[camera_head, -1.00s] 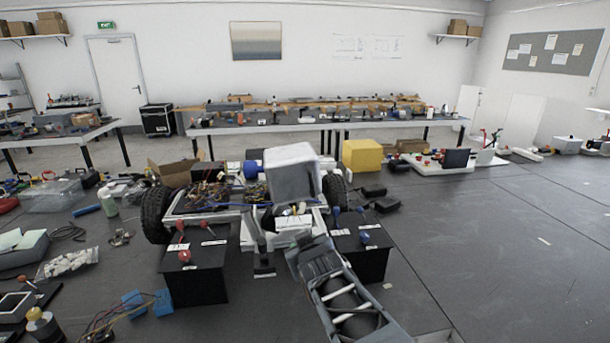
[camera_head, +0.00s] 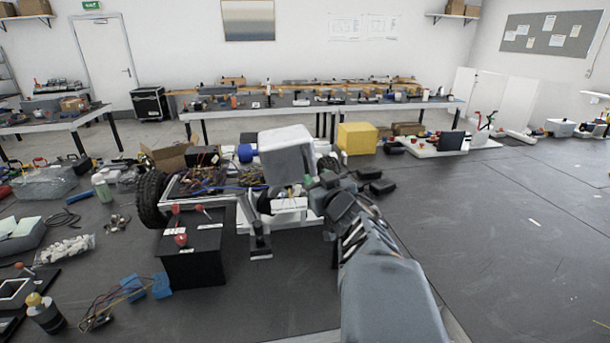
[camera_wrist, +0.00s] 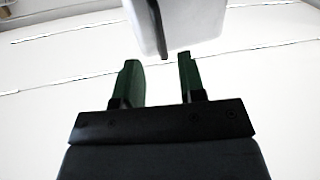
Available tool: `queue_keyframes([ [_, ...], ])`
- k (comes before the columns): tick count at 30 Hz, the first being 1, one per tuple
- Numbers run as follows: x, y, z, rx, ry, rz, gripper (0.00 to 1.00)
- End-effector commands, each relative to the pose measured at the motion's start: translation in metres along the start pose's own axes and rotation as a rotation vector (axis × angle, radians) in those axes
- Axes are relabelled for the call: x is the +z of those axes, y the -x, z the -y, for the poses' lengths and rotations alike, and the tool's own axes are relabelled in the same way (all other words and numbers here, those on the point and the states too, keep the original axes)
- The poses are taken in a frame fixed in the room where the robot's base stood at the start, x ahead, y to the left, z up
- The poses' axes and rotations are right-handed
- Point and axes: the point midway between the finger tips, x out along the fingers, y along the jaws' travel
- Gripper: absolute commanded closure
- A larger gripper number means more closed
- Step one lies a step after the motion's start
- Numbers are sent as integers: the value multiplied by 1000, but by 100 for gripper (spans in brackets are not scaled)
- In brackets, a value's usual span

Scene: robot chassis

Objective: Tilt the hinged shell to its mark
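The hinged shell (camera_head: 286,152) is a pale grey-white box-like cover standing tilted above the robot chassis (camera_head: 232,209). Its pale lower edge and a dark edge show at the top of the wrist view (camera_wrist: 182,22). My gripper (camera_head: 318,182) is close to the shell's lower right side. In the wrist view my gripper (camera_wrist: 160,72) has its two green fingers apart with nothing between them. The shell's edge lies just beyond the fingertips, and I cannot tell whether they touch. The hinge is hidden, and I cannot make out the mark.
A black box with red knobs (camera_head: 192,252) stands before the chassis on the left. A black tyre (camera_head: 151,200) is at the chassis's left. A yellow box (camera_head: 356,138) and black blocks (camera_head: 376,182) are behind the arm.

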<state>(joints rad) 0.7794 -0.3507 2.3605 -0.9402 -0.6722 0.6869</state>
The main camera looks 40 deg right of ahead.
Motion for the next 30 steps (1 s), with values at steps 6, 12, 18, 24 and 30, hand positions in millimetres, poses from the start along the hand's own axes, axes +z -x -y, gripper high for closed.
queue_keyframes([
  [6, 3, -40, 1, -2, -1, -1, 63],
  [12, 1, -64, 1, -1, 0, 0, 63],
  [18, 0, -74, 0, 1, 1, 0, 63],
  [24, 0, -75, 0, 1, 1, 0, 63],
  [30, 0, -75, 0, 0, 1, 0, 71],
])
